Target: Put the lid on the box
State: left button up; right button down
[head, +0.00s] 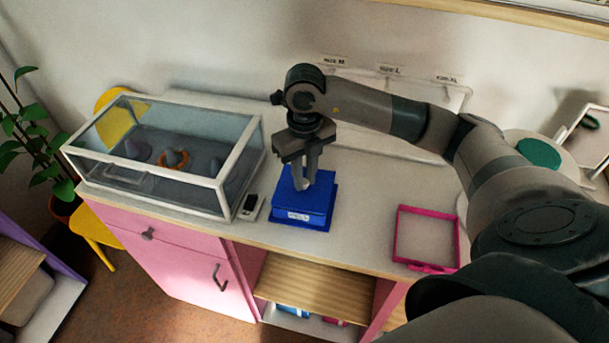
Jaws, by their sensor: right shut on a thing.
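A blue box (299,216) with a small white label on its front stands on the counter, left of the middle. A blue lid (322,189) is at the top of the box, under my right gripper (304,183). The right gripper points down and is shut on the lid, its fingers hiding the part between them. Lid and box are the same blue, so I cannot tell whether the lid sits fully down or a little above the box. My left gripper is not in view.
A glass display case (228,180) with rings on stands is left of the box, with a small dark device (250,204) between them. A pink-framed tray (398,232) lies to the right. Light counter between box and tray is clear. Open shelves are below the front edge.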

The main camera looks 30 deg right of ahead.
jog(key=shift+f+b, duration=0.3)
jog(key=shift+b, duration=0.25)
dwell(0.7)
dwell(0.3)
jog(key=c, duration=1.2)
grip_release()
jog(key=shift+o, duration=0.2)
jog(key=shift+r+p, duration=2.2)
jog(key=shift+r, duration=1.85)
grip_shut()
